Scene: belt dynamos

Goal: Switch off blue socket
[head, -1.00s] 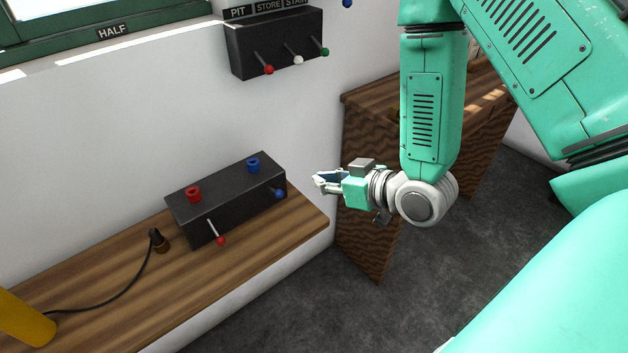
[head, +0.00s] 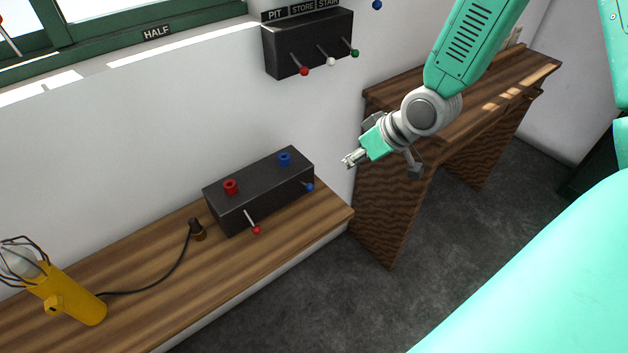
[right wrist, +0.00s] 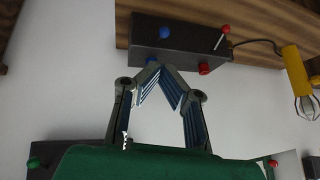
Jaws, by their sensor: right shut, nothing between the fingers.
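The blue socket (head: 285,158) is a round ring on top of a black box (head: 228,217), at its right end. A short lever with a blue knob (head: 309,187) sticks out of the box's front below it; its exact tilt is hard to tell. My right gripper (head: 349,162) is shut and empty, up and right of the blue knob and apart from it. In the right wrist view the closed fingertips (right wrist: 161,68) show below the blue socket (right wrist: 151,60) in the picture, with the blue knob (right wrist: 137,31) above. My left gripper is not in view.
A red socket (head: 230,186) and a lowered red-knobbed lever (head: 256,230) share the box. A wall switch box (head: 300,45) hangs above; a wooden desk (head: 385,210) stands right.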

